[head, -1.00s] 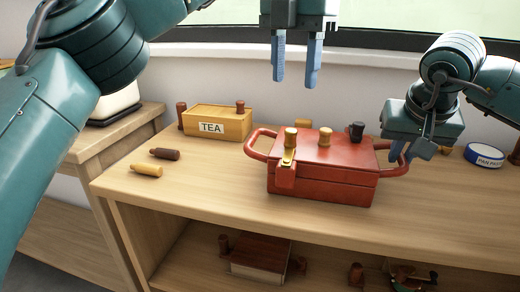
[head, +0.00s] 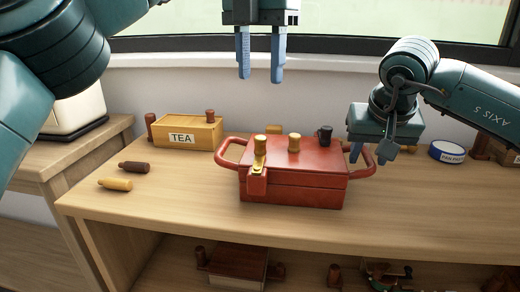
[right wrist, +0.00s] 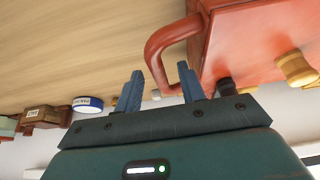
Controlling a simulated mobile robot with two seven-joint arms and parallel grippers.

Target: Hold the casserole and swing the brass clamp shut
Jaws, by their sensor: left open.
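The red casserole (head: 305,188) stands on the wooden counter with a loop handle at each end. Its lid carries two wooden knobs (head: 294,143) and a dark knob (head: 324,135). The brass clamp (head: 259,162) sits at the front left of the casserole, above a small red block, its arm sticking up. My left gripper (head: 260,78) hangs open and empty in the air above and behind the casserole. My right gripper (head: 367,154) is beside the right handle; the right wrist view shows its two fingers (right wrist: 160,82) apart, with the handle (right wrist: 160,50) close to their tips.
A yellow TEA box (head: 184,134) stands behind left. A dark bottle-shaped piece (head: 134,167) and a yellow one (head: 115,184) lie on the counter at left. A blue-and-white round tin (head: 447,152) stands at right. The front right counter is clear.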

